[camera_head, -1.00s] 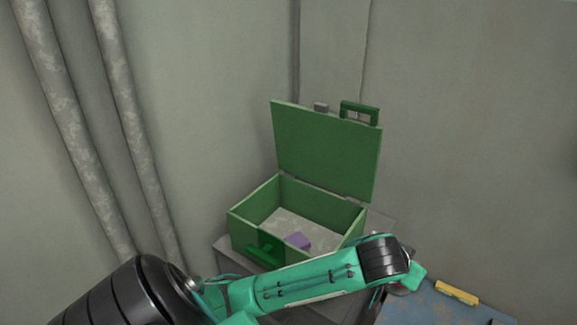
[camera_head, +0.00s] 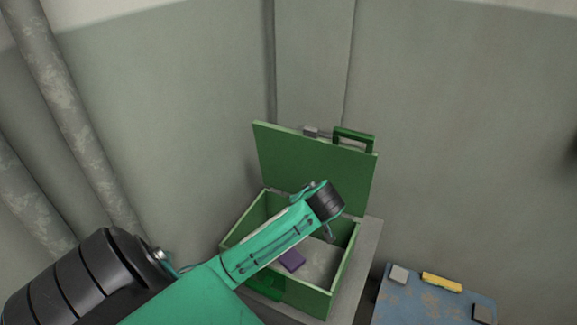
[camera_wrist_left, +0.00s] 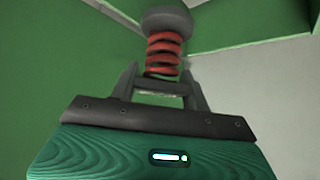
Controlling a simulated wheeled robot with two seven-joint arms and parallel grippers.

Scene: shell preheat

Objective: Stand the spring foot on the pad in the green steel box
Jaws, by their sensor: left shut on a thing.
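The green steel box (camera_head: 343,272) stands open with its lid up in the head view. A small purple block, which looks like the pad (camera_head: 292,261), lies on the pale box floor near the front left. In the left wrist view my left gripper (camera_wrist_left: 160,88) is shut on the spring foot (camera_wrist_left: 163,52), which has a red coil and a grey rounded end. Its lower part is hidden between the fingers. My right gripper is not in view.
A grey stand (camera_head: 362,262) carries the box. A worn blue surface (camera_head: 408,302) at the lower right holds a yellow piece (camera_head: 442,282) and two grey blocks. Bare walls stand close behind the box, and pipes (camera_head: 95,150) run down at the left.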

